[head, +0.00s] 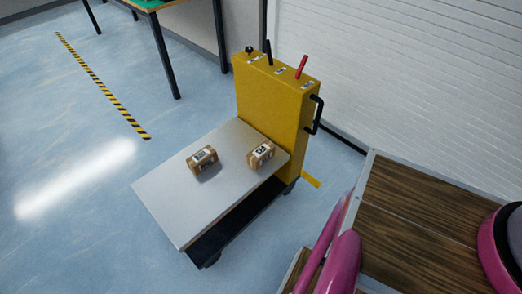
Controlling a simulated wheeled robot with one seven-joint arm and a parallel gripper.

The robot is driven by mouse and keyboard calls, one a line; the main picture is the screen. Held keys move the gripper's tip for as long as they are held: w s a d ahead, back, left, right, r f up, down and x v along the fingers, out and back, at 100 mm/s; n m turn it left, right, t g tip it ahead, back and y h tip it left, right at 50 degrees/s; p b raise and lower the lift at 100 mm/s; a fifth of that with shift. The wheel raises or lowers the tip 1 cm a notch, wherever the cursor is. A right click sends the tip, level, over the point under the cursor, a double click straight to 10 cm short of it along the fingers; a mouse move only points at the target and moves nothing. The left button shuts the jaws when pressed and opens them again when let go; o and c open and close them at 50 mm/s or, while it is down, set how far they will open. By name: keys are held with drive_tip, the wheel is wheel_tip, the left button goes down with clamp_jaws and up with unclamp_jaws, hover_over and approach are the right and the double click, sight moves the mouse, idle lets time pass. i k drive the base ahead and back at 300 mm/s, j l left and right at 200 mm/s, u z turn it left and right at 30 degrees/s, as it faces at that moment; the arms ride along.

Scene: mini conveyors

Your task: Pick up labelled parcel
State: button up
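Two small brown parcels lie on the flat grey platform (165,195) of a yellow cart. The left parcel (194,167) has a black-and-white label on its upper side and sits near the platform's middle. The right parcel (268,158) also has a white label with black marks and sits close to the yellow upright. The two are apart, with bare platform between them. The print on the labels is too small to read. My gripper is not in view.
The cart's yellow upright (262,105) rises behind the parcels, with levers on top and a black side handle (316,115). A dark-legged table (165,55) stands at the back left. A white slatted wall (410,85) is behind. The blue floor at left (75,170) is clear.

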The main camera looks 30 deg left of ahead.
sight(198, 162)
drive_tip(key=i+z, duration=0.35)
drive_tip(key=i+j+z, duration=0.15)
drive_tip(key=i+z, duration=0.2)
drive_tip(key=z, duration=2.3)
drive_tip(key=u, duration=5.45)
